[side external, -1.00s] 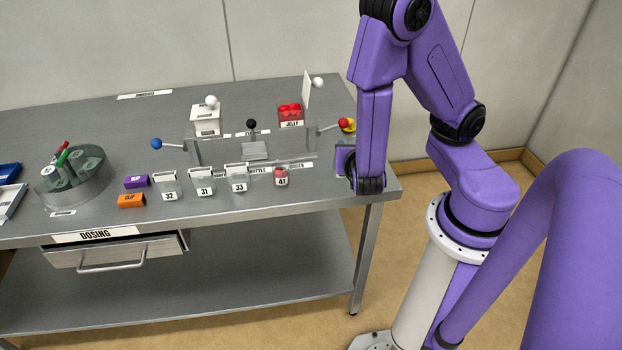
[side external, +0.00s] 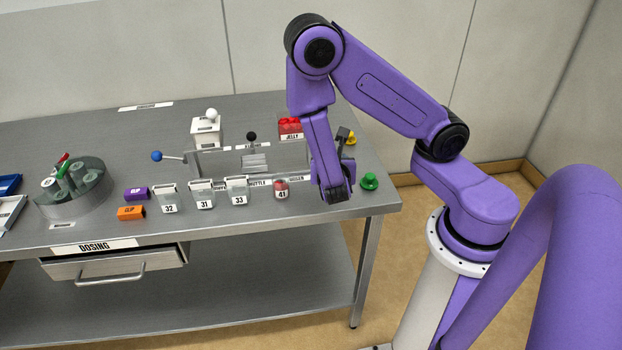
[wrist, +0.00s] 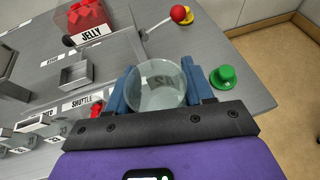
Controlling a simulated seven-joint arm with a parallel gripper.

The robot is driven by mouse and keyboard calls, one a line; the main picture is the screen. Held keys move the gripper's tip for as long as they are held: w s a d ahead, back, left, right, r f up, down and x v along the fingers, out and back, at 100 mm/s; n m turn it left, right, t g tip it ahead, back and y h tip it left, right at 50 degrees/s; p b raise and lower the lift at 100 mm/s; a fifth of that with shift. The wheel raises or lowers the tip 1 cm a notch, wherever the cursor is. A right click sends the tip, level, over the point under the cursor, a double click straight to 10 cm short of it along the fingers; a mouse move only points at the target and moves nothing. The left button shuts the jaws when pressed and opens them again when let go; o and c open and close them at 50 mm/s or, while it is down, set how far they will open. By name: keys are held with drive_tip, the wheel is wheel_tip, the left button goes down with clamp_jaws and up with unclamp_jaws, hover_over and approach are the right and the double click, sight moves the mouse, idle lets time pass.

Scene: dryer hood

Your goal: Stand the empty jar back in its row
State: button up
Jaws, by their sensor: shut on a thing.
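My gripper (side external: 335,190) is above the right front part of the steel table, just right of the jar labelled 41 (side external: 281,189), which has red contents. In the wrist view, my gripper (wrist: 161,88) is shut on a clear, empty-looking jar (wrist: 157,82), with one blue finger on each side. The mouth of the jar faces the camera; its base and any gap to the table cannot be judged. The row at the table's front also holds pale jars labelled 32 (side external: 168,199), 31 (side external: 203,195) and 33 (side external: 237,191).
A green knob (side external: 369,181) stands right of my gripper, near the table's right edge. A red-filled JELLY box (side external: 290,127) and a blue-knobbed lever (side external: 157,156) are behind the row. Orange (side external: 131,213) and purple (side external: 136,193) blocks lie left of jar 32.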

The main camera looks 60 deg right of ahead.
drive_tip(key=shift+w, duration=1.05)
hover_over(311, 187)
wheel_tip(311, 187, down, 7)
drive_tip(key=shift+r, duration=0.1)
drive_tip(key=shift+f, duration=1.55)
drive_tip(key=shift+f, duration=0.15)
drive_tip(key=o, duration=1)
drive_tip(key=shift+o, duration=0.2)
